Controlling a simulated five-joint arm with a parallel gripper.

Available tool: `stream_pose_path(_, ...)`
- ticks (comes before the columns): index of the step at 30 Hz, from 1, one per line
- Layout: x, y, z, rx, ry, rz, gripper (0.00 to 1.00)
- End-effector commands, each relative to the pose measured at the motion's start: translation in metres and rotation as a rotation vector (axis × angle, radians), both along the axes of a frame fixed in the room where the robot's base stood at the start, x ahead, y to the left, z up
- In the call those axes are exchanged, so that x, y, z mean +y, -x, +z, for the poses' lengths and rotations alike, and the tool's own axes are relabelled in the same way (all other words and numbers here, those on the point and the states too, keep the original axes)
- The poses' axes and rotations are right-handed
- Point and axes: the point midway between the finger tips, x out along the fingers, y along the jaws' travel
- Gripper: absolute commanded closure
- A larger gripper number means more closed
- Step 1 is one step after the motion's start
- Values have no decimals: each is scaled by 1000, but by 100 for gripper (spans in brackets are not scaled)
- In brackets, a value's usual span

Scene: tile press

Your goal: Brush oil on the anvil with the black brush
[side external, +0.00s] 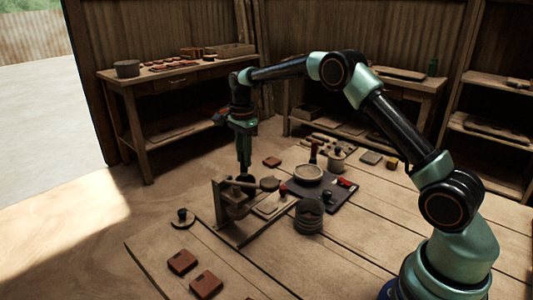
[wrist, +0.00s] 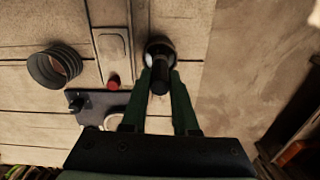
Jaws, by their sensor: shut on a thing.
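My gripper (wrist: 160,82) is shut on the dark handle of what looks like the black brush (wrist: 160,50). A round, pale-rimmed end shows beyond the fingertips, seen almost end-on. In the side external view my gripper (side external: 244,172) points straight down, just behind the press (side external: 222,202). The brush's lower end is hard to separate from the press there. The press has an upright frame, a round-ended lever and a long base with a pale plate (wrist: 114,44) and a red knob. The brush appears beside this base in the wrist view. I cannot clearly make out the anvil or any oil.
Stacked dark rings (side external: 310,215) stand right of the press. A dark mat (side external: 338,194), a pale round dish (side external: 308,173) and a grey pot (side external: 336,160) are further back. A black-knobbed disc (side external: 183,218) and reddish tiles (side external: 206,284) lie at the front left.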

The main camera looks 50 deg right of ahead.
Motion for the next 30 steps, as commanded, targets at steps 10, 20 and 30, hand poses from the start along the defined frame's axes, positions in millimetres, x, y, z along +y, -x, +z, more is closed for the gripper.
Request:
stream_pose_path(10,0,0,0,0,0,0,100)
stream_pose_path(20,0,0,-1,0,0,0,100)
stream_pose_path(30,0,0,-5,0,0,0,100)
